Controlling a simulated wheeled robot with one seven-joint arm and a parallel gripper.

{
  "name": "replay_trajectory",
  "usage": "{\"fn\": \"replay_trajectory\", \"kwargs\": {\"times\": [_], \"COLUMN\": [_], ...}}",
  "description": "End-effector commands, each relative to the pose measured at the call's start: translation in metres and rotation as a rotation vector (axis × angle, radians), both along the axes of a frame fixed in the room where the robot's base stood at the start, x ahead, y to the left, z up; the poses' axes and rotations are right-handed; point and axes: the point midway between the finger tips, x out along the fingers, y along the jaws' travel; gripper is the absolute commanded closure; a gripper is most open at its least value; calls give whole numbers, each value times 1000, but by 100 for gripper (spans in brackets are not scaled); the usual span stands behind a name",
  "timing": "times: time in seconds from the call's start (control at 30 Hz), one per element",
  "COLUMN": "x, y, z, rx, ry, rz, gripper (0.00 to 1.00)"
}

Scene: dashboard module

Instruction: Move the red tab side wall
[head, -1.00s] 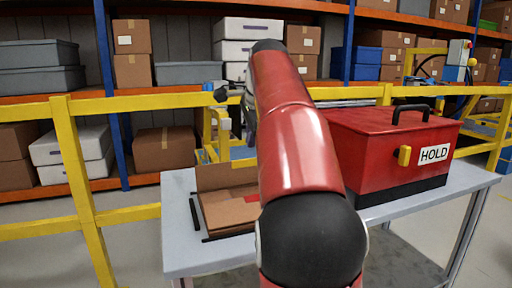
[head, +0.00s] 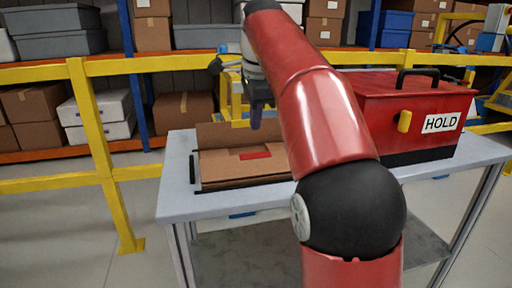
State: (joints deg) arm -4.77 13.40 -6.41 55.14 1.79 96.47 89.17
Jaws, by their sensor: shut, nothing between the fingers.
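A brown cardboard carton (head: 225,170) sits on the grey table, left of my arm. A small red tab (head: 256,155) shows on its brown panels. Behind the tab, a brown wall (head: 222,134) stands up along the carton's far side. The panel with the tab looks laid low, but I cannot tell its exact angle. My gripper (head: 256,122) points down above the far part of the carton, above and behind the red tab in the picture. It is shut and empty. My red arm hides the carton's right end.
A red case (head: 395,115) with a black handle and a HOLD label stands on the table (head: 180,200) at the right. A dark bar (head: 192,170) stands by the carton's left end. Yellow rails (head: 90,130) and loaded shelves are behind.

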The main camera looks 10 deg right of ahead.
Motion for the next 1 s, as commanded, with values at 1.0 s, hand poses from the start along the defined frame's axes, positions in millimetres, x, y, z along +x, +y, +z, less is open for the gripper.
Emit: {"fn": "replay_trajectory", "kwargs": {"times": [1.0], "x": [24], "y": [0], "z": [-82], "rx": [0], "ry": [1], "rz": [0], "gripper": [100]}}
